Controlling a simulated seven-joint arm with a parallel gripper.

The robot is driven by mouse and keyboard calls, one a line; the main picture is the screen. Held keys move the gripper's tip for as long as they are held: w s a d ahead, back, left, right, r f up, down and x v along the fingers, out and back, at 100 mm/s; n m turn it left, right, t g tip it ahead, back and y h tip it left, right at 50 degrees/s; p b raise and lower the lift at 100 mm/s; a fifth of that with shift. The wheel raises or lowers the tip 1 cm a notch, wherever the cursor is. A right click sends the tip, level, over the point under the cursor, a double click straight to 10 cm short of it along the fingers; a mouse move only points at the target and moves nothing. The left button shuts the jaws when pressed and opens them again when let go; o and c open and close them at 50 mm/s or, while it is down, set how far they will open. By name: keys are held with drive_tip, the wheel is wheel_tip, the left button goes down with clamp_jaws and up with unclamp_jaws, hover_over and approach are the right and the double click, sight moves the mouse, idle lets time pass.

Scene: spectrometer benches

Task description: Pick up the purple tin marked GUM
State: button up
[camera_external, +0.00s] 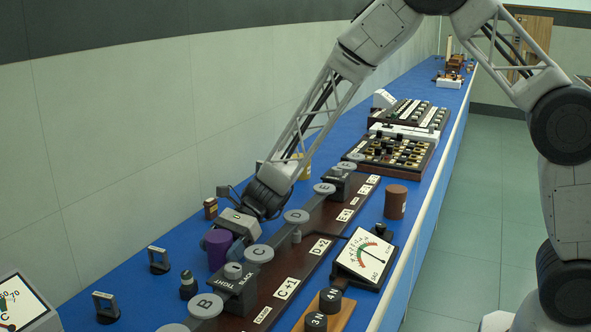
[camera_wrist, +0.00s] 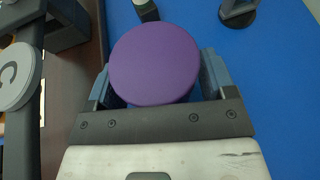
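The purple tin (camera_external: 217,247) is upright at the left of the long bench in the external view, and its marking is not legible. In the wrist view its round purple lid (camera_wrist: 154,62) lies between the two fingers of my gripper (camera_wrist: 156,75). One finger is at each side, with no clear gap visible. The contact is hidden below the lid, so I cannot tell whether the fingers grip it. In the external view my gripper (camera_external: 236,247) is low over the bench, just right of the tin.
A dark rail with grey discs (camera_external: 259,254) runs close to the right of my gripper. A small brown jar (camera_external: 210,208) stands behind the tin. Dark upright pieces (camera_external: 158,260) stand to the left on the blue bench top (camera_external: 130,243). A meter (camera_external: 366,257) is farther right.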

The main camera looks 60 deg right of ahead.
drive_tip(key=c, duration=0.8)
drive_tip(key=shift+o, duration=0.2)
drive_tip(key=shift+r, duration=0.15)
drive_tip(key=shift+r, duration=4.85)
